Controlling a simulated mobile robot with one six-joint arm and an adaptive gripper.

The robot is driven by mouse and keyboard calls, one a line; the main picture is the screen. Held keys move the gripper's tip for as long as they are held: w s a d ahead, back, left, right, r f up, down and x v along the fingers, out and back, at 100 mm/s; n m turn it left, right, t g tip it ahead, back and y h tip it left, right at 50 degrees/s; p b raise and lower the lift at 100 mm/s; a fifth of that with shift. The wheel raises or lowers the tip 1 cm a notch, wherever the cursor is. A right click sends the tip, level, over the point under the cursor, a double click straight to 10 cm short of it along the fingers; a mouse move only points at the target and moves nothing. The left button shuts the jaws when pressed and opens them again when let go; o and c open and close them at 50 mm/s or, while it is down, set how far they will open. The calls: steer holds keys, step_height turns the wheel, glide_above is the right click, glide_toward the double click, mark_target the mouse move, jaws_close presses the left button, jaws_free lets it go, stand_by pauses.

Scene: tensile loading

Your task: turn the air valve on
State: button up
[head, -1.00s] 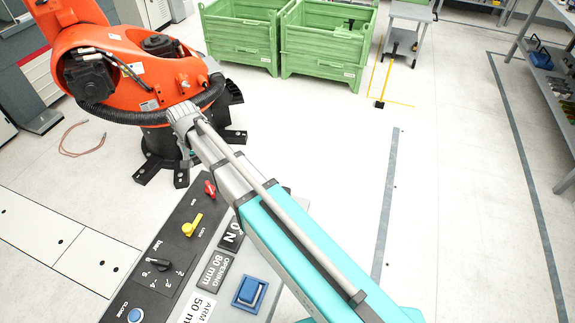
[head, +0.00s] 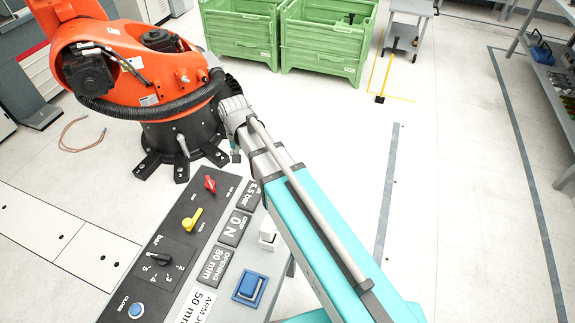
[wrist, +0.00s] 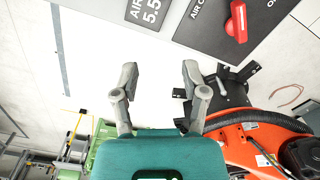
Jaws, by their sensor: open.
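The air valve is a red handle (head: 210,184) at the far end of the dark control panel in the head view. It also shows as a red handle (wrist: 238,22) at the top right of the wrist view, beside partly cut-off "AIR" lettering. My gripper (wrist: 159,74) is open and empty in the wrist view, its two fingers apart. The valve lies beyond and to the right of the fingertips there, not between them. In the head view my gripper (head: 236,154) is small and partly hidden, just right of the valve and apart from it.
A yellow lock knob (head: 192,222), a black bar dial (head: 160,259) and a blue button (head: 136,311) follow along the panel. Display plates and a blue square switch (head: 249,288) stand at right. An orange robot arm (head: 130,65) is close behind. Green crates (head: 240,38) stand further back.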

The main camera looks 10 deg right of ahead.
steer(key=s+d, duration=0.6)
steer(key=d, duration=0.7)
steer(key=shift+s, duration=0.2)
steer(key=shift+d, duration=0.1)
steer(key=shift+n, duration=0.6)
steer(key=s+d, duration=0.1)
steer(key=d, duration=0.1)
steer(key=s+d, duration=0.2)
steer(key=shift+s+d, duration=0.3)
steer(key=shift+d, duration=0.05)
